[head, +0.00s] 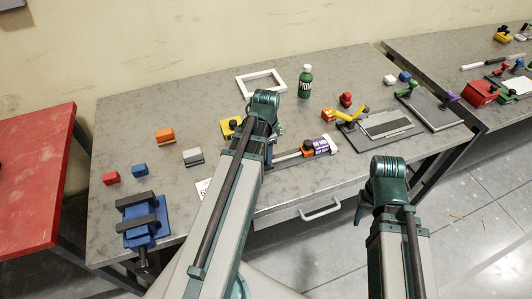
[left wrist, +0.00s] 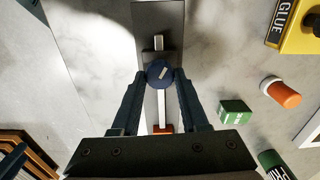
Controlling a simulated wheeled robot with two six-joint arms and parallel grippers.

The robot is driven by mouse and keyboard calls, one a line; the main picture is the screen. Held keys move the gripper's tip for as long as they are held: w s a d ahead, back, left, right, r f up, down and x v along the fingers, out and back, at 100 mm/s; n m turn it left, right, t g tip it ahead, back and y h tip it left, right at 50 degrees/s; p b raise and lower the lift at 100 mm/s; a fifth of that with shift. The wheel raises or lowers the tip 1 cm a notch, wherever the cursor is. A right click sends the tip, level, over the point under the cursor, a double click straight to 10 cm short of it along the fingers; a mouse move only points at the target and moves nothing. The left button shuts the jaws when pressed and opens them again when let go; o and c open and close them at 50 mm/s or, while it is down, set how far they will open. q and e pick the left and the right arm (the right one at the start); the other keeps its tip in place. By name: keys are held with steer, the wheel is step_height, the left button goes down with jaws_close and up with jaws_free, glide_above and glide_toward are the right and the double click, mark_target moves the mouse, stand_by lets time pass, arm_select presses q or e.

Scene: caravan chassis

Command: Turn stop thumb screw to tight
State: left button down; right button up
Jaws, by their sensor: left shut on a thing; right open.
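The stop thumb screw (left wrist: 158,71) is a dark blue round knob with a pale mark on top, seen in the left wrist view. It sits over a pale rail (left wrist: 161,109) on a dark base plate (left wrist: 155,18). My left gripper (left wrist: 159,79) is shut on the knob, one finger on each side. In the head view the left arm hides the knob and most of its gripper. The rail's purple and orange end (head: 319,147) shows right of the arm. My right gripper (head: 361,211) is open and empty, in front of the table edge and away from the rail.
A blue vise (head: 142,222) is at the front left. A dark fixture with a yellow handle (head: 351,114) is to the right. A drawer handle (head: 321,210) sticks out in front.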

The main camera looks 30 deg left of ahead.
stand_by(0.3)
arm_select(q)
steer(key=shift+c, duration=2.1)
jaws_free()
steer(key=shift+r, duration=0.1)
step_height(320, 180, up, 14)
steer(key=p, duration=1.4)
steer(key=shift+f, duration=0.2)
